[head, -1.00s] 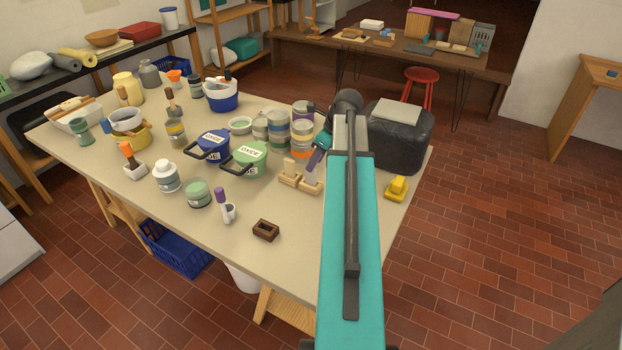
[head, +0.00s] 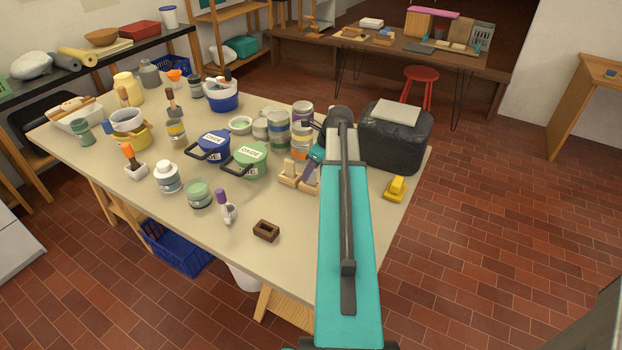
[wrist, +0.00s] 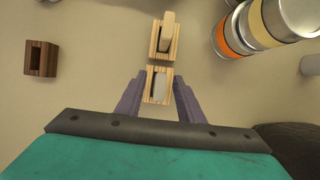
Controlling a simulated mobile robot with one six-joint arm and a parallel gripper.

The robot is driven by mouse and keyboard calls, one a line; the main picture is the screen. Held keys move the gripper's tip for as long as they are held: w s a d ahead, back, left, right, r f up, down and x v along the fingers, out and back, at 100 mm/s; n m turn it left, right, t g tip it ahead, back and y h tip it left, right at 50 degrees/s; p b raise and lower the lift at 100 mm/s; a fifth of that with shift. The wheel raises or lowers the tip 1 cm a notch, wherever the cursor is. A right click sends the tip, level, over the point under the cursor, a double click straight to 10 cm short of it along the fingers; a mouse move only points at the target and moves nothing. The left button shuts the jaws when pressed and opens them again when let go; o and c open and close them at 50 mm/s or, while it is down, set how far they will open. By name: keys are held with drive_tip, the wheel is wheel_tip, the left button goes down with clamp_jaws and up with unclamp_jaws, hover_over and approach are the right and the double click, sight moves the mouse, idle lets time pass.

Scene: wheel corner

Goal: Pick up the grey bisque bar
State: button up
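The grey bisque bar (wrist: 159,86) stands in a small pale wooden holder (wrist: 151,97) in the wrist view, seen from above. My gripper (wrist: 158,78) is open, with one purple-grey finger on each side of that holder and bar. I cannot tell whether the fingers touch either. In the head view my gripper (head: 311,170) is at the wooden holders, and my arm and fingers hide most of the grey bar there. A second holder with a cream bar (wrist: 167,32) stands just beyond; the cream bar also shows in the head view (head: 288,166).
A dark brown hollow block (wrist: 42,59) lies to the left. Several banded jars (wrist: 239,35) stand close on the right. A black bag-like block (head: 397,142) and a yellow object (head: 396,188) are right of my arm. The front of the table is fairly clear.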

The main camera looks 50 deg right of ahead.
idle(0.4)
clamp_jaws()
drive_tip(key=shift+r, duration=0.15)
drive_tip(key=shift+r+b, duration=0.65)
drive_tip(key=shift+r, duration=1)
drive_tip(key=s+a+r+b, duration=0.1)
drive_tip(key=s+a+b, duration=0.1)
drive_tip(key=s, duration=1.4)
drive_tip(key=shift+a+r+b, duration=0.15)
drive_tip(key=shift+r+b, duration=0.05)
drive_tip(key=shift+b, duration=0.2)
drive_tip(key=shift+r, duration=0.1)
wheel_tip(320, 180, up, 7)
drive_tip(key=p, duration=0.7)
drive_tip(key=shift+r+p, duration=0.2)
drive_tip(key=shift+p, duration=0.2)
drive_tip(key=shift+r, duration=0.1)
